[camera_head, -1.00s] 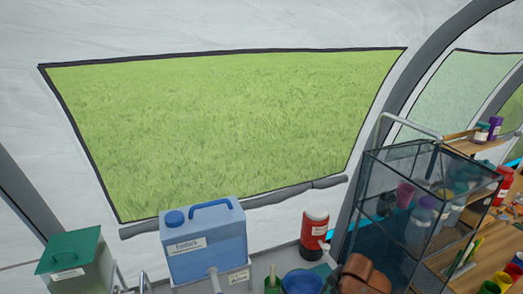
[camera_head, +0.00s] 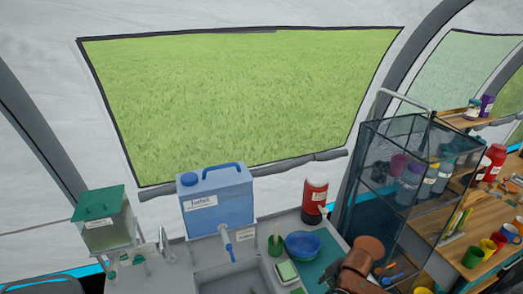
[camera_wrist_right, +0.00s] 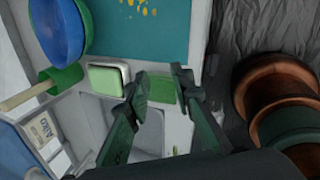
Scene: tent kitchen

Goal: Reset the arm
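My right arm, brown-orange with dark parts, shows at the bottom of the head view, right of the blue bowl (camera_head: 303,245). In the right wrist view my right gripper (camera_wrist_right: 160,78) has its two dark green fingers apart, with a clear gap. A green pad (camera_wrist_right: 162,88) shows between the fingertips in the picture; nothing looks clamped, and whether the fingers touch it cannot be told. A green box with a pale rim (camera_wrist_right: 108,78) lies left of the fingers. My left gripper is not in view.
The counter holds a blue water container (camera_head: 217,212), a green-lidded container (camera_head: 104,220), a red jug (camera_head: 315,197) and a sink (camera_head: 230,280). A dark mesh rack (camera_head: 385,195) stands right, close to my right arm. Shelves with cups and jars lie beyond it.

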